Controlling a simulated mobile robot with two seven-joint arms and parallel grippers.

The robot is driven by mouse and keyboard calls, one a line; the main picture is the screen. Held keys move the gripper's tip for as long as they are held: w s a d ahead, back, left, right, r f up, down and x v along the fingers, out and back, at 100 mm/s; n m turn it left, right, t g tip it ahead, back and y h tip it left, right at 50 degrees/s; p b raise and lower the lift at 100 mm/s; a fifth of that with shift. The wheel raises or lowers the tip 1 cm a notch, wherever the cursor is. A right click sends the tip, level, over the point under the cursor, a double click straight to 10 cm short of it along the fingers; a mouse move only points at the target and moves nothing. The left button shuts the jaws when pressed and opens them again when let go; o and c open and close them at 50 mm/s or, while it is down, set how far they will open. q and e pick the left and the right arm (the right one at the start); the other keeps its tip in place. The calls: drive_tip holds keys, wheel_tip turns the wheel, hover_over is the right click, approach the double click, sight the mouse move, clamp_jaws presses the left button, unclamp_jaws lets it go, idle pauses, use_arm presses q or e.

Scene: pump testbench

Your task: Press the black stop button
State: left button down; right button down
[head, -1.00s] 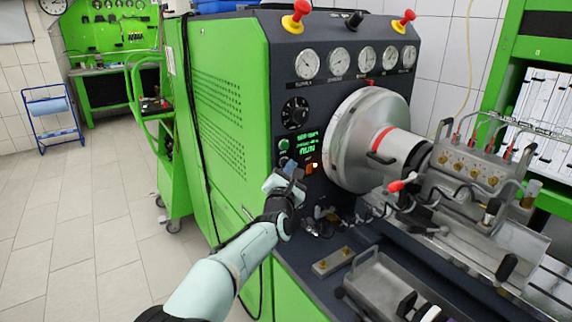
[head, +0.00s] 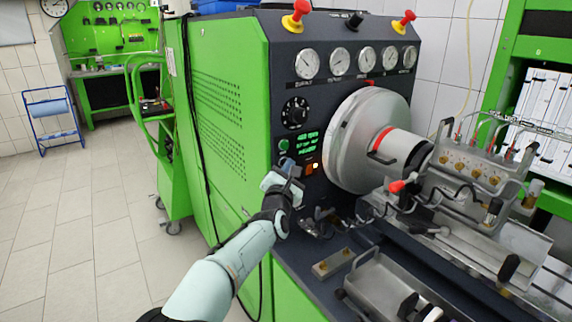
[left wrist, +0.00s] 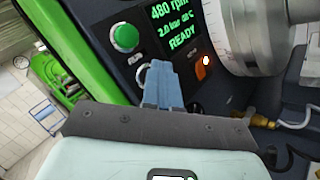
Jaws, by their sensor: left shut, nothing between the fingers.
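The control panel (head: 293,190) is on the dark front of the green test bench. A green button (head: 283,145), labelled RUN, also shows in the left wrist view (left wrist: 125,37). My left gripper (head: 289,164) is shut and empty, with its fingertips just below the green button; it also shows in the left wrist view (left wrist: 161,66). I cannot tell whether the fingertips touch the panel. My right gripper is not in view.
A lit display (left wrist: 178,27) reads 480 rpm and READY. An orange-lit switch (left wrist: 203,66) is close to the right of my fingers. The big metal flywheel (head: 352,140) stands out from the panel further right. Fittings and a metal tray (head: 385,285) lie below.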

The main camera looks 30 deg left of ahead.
use_arm(q)
drive_tip(key=shift+f, duration=0.1)
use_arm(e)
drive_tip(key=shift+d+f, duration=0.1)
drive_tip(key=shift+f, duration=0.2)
use_arm(q)
drive_tip(key=shift+s+d+f, duration=0.1)
drive_tip(key=shift+s+d, duration=0.3)
drive_tip(key=shift+d, duration=0.4)
drive_tip(key=d, duration=0.1)
drive_tip(key=s+d, duration=0.1)
drive_tip(key=d, duration=0.1)
drive_tip(key=s+d, duration=0.1)
drive_tip(key=shift+d, duration=0.3)
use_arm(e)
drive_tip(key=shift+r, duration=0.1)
